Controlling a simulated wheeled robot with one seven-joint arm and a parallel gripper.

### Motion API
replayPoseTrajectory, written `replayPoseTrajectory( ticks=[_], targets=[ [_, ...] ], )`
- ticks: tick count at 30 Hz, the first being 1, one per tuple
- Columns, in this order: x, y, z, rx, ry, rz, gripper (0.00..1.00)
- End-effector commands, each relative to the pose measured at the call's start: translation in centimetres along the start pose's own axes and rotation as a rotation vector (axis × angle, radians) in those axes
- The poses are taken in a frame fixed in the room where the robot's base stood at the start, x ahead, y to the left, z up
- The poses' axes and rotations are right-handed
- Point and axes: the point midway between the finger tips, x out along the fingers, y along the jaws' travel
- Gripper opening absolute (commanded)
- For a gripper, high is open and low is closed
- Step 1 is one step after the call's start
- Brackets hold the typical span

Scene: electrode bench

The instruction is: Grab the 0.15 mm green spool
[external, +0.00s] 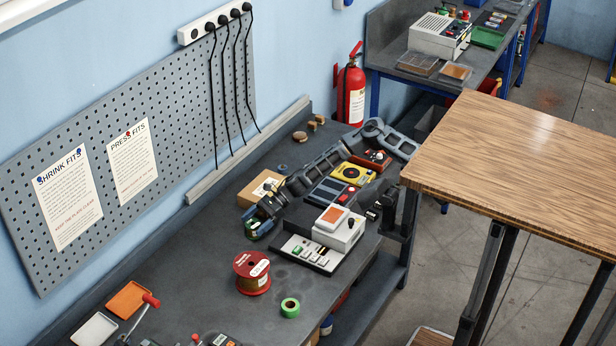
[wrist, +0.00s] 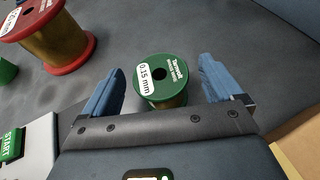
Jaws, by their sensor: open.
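The green spool (wrist: 158,72) has a white label reading 0.15 mm on its top flange and a dark centre hole. In the wrist view it stands between the two blue fingers of my gripper (wrist: 161,78), which are open on either side of it. A gap shows on both sides, wider on the right. In the external view my gripper (external: 258,220) is low over the bench beside the pegboard side, and the spool is mostly hidden by it.
A larger red spool (external: 252,273) with copper-coloured winding stands nearby; it also shows in the wrist view (wrist: 58,38). A green tape roll (external: 290,307) lies beside it. A white-grey device (external: 340,228) and a cardboard box (external: 260,188) flank my gripper.

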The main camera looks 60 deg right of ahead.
Motion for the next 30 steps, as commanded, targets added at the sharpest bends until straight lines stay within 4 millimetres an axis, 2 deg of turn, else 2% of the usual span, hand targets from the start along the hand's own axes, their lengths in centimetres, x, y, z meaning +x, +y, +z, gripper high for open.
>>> replayPoseTrajectory(
  ticks=[3, 6, 15, 30],
  targets=[
    [1.8, 0.1, 0.1, -0.001, 0.001, 0.002, 0.93],
    [2.7, 0.1, 0.1, 0.000, 0.000, 0.002, 0.93],
    [3.0, 0.0, 0.0, 0.000, 0.000, 0.000, 0.92],
    [3.0, 0.0, 0.0, 0.000, 0.000, 0.000, 0.44]
  ],
)
